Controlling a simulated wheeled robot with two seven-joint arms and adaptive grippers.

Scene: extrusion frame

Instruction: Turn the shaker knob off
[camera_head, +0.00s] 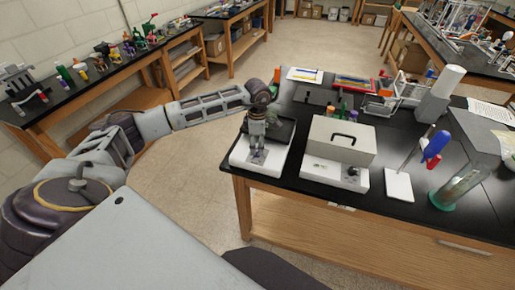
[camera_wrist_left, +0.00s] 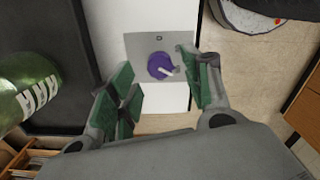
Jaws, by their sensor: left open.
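The shaker (camera_head: 240,156) is a low white unit with a dark platform (camera_head: 283,132), at the near left corner of the black bench. In the left wrist view its round purple knob (camera_wrist_left: 160,65) sits on a grey square panel (camera_wrist_left: 139,44). The knob's white pointer is angled toward the lower right of that picture. My left gripper (camera_head: 257,148) is over the shaker's front. In the left wrist view the gripper (camera_wrist_left: 164,88) is open, its green-padded fingers on either side of the knob, with gaps visible. My right gripper is not in view.
A pale lidded box (camera_head: 342,140) with a dark handle stands just right of the shaker. A green bottle-like object (camera_wrist_left: 25,88) shows at the left wrist view's left edge. A white pad (camera_head: 398,186) and a glass cylinder (camera_head: 455,190) stand farther right. Floor is open before the bench.

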